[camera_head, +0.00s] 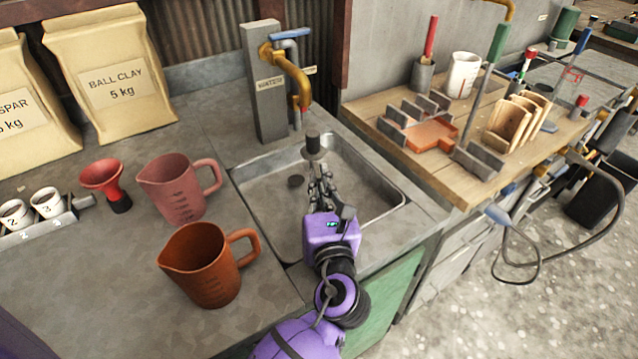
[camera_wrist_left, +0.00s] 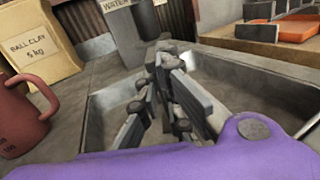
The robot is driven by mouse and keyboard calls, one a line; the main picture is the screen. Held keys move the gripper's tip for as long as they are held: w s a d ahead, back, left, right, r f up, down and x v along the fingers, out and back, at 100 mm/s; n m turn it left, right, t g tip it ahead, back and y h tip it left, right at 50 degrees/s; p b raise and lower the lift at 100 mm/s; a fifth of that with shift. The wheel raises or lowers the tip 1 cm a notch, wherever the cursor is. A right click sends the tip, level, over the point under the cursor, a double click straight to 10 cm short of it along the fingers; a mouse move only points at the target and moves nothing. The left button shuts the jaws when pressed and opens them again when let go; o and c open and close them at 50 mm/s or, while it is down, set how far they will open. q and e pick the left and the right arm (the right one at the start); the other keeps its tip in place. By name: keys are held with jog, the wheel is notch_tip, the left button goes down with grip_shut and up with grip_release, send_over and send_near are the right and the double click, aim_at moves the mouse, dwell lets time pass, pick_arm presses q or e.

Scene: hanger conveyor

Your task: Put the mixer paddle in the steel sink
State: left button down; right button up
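The steel sink (camera_head: 371,207) is set in the grey counter; it shows in the left wrist view on both sides of my fingers. My left gripper (camera_head: 315,167) is over the basin, its fingers close together. A dark upright cylinder with a grey lower part, which looks like the mixer paddle's handle (camera_head: 313,146), stands at the fingertips. In the left wrist view it rises just beyond the fingers (camera_wrist_left: 160,52), which look shut on it. The rest of the paddle is hidden, and I cannot tell whether it touches the basin. My right gripper is not in view.
A tap (camera_head: 290,70) on a grey post stands behind the sink. A pink jug (camera_head: 175,188) and an orange-brown jug (camera_head: 202,268) stand left of it. A wooden bench (camera_head: 365,107) with tools is at the right. The basin's right side is clear.

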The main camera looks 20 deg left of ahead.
pick_arm(q)
jog(key=c, duration=1.9)
grip_release()
jog(key=shift+f, duration=0.5)
jog(key=shift+c, duration=0.2)
jog(key=shift+s, duration=0.1)
jog(key=shift+r, duration=0.1)
jog(key=v, duration=0.4)
jog(key=r+v, duration=0.1)
jog(key=v, duration=0.3)
jog(key=b+v, duration=0.1)
jog(key=v, duration=0.2)
jog(key=shift+s+d+r, duration=0.2)
jog(key=shift+s+r, duration=0.1)
jog(key=shift+s, duration=0.05)
